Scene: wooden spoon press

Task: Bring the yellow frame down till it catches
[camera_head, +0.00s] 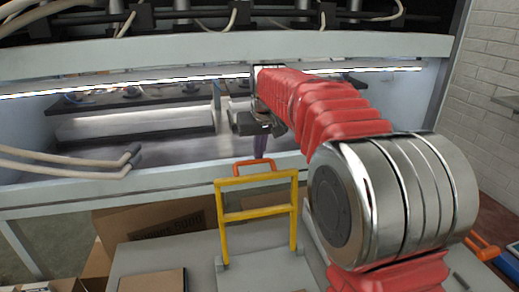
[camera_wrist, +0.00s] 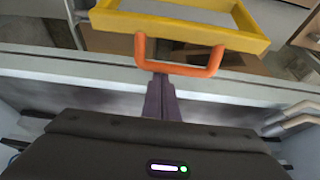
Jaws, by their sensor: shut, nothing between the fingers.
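The yellow frame (camera_head: 258,213) stands upright on a grey platform, with an orange handle (camera_head: 254,163) on its top bar. In the wrist view the frame (camera_wrist: 185,28) is at the top, and its handle (camera_wrist: 178,70) reaches toward my fingers. My gripper (camera_head: 261,155) has purple fingers pointing down, shut and empty. They are right by the handle, on the press side. In the wrist view the fingertips of my gripper (camera_wrist: 159,77) overlap the handle's opening; I cannot tell whether they touch it. The frame's catch cannot be made out.
The press (camera_head: 180,180) spans the back, with a lit bar and pale hoses (camera_head: 70,165) at left. Cardboard boxes (camera_head: 150,222) lie beneath it. Another orange handle (camera_head: 482,246) is at right. A brick wall (camera_head: 495,110) stands at far right.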

